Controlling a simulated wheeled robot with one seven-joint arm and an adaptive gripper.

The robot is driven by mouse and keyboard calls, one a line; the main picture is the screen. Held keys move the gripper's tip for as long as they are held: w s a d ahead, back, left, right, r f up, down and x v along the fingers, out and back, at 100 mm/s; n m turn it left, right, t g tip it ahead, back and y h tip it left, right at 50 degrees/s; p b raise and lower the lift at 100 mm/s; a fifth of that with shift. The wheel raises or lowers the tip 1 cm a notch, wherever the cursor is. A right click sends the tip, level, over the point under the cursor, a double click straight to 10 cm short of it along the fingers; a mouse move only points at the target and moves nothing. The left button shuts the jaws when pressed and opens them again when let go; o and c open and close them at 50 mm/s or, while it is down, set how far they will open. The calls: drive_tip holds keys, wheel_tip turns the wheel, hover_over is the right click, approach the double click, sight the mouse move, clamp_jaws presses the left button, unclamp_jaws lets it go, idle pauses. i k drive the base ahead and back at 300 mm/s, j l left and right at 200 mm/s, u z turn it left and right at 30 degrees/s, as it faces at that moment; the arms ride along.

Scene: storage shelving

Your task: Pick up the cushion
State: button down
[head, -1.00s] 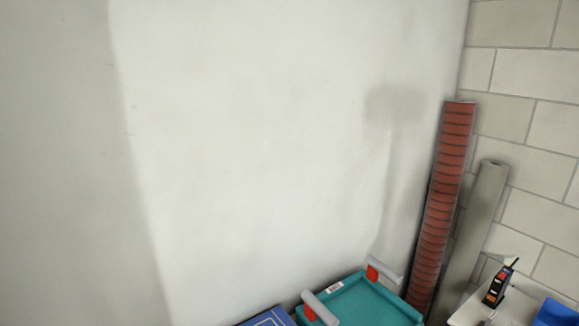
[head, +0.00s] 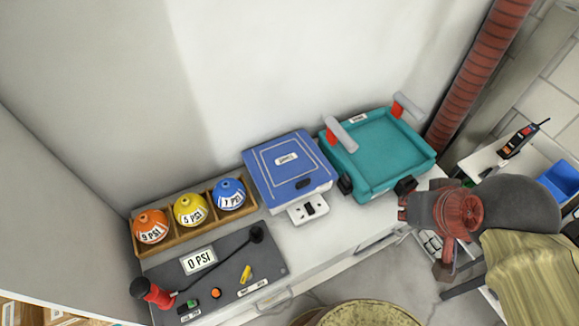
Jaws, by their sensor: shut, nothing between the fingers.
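A teal, square, padded thing (head: 385,157) with a raised rim lies on the white bench, behind its front edge. It looks like the cushion, though its label is too small to read. Two grey handles on red mounts stand at its far and left sides, and dark fittings sit at its near corners. My arm comes in from the right, its reddish wrist to the right of and nearer than the teal thing. My gripper (head: 446,270) seems to hang below this wrist, shut and empty, apart from the teal thing. Its fingertips are hard to make out.
A blue labelled case (head: 288,172) stands left of the teal thing. A wooden rack (head: 172,246) holds orange, yellow and blue PSI balls. A dark panel (head: 225,278) lies before it. A red ribbed column (head: 478,75) stands at right.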

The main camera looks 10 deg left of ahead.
sight(284, 169)
drive_tip(key=i+u, duration=0.1)
drive_tip(key=u, duration=0.25)
drive_tip(key=i+u, duration=0.15)
drive_tip(key=u, duration=0.25)
